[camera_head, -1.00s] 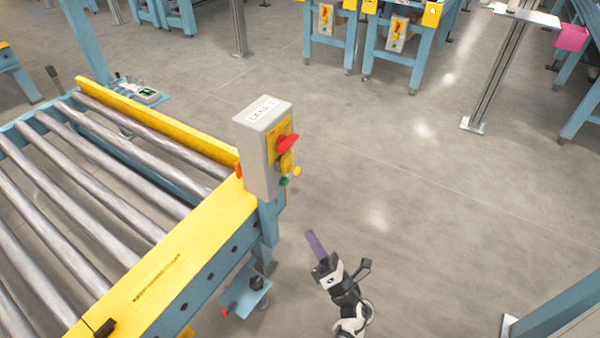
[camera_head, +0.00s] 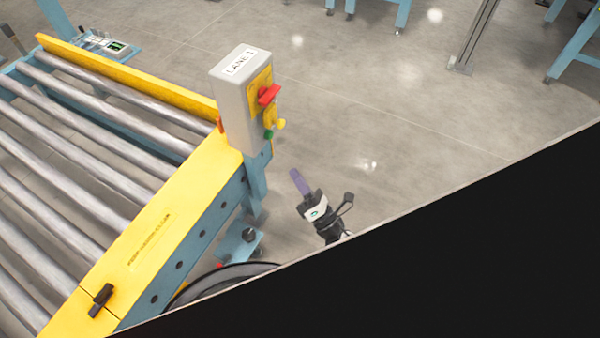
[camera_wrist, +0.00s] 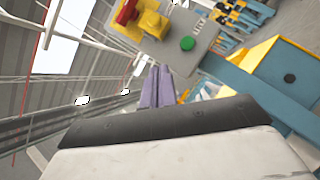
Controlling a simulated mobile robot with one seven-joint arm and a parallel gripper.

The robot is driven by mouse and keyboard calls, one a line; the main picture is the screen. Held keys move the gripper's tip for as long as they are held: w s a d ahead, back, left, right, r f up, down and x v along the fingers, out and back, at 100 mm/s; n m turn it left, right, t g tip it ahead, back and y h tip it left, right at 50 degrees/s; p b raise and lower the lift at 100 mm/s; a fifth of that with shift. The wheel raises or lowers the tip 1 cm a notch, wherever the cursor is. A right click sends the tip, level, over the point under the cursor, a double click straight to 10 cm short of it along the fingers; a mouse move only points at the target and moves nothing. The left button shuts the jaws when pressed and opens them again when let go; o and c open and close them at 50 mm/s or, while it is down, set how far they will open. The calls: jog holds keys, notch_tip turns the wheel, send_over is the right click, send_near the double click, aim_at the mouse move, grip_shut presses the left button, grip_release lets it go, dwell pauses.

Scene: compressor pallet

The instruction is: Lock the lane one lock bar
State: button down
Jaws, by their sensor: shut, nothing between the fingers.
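A grey control box (camera_head: 238,110) labelled "LANE 1" stands at the corner of the yellow conveyor frame. Its right face carries a red handle (camera_head: 269,95) on a yellow plate, a yellow piece (camera_head: 270,116) below it, a small yellow knob (camera_head: 281,124) and a green button (camera_head: 268,135). I cannot tell for certain which part is the lock bar. My gripper (camera_head: 297,178), with purple fingers, is shut and empty, below and right of the box, apart from it. In the wrist view the fingers (camera_wrist: 157,88) point toward the box face, with the green button (camera_wrist: 188,43) and red handle (camera_wrist: 126,12) beyond.
The roller conveyor (camera_head: 95,150) fills the left side. A black fitting (camera_head: 102,300) sits on its yellow frame (camera_head: 155,235). A blue leg with a foot plate (camera_head: 243,238) stands below the box. Open floor lies to the right; a large dark surface covers the lower right.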

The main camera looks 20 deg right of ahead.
jog(key=w+r+p, duration=0.3)
jog(key=w+r, duration=0.3)
jog(key=w, duration=0.1)
jog(key=shift+w+d+p, duration=0.15)
jog(key=shift+w+p, duration=0.25)
notch_tip(320, 180, up, 4)
jog(key=shift+f+p, duration=0.15)
jog(key=shift+p, duration=0.45)
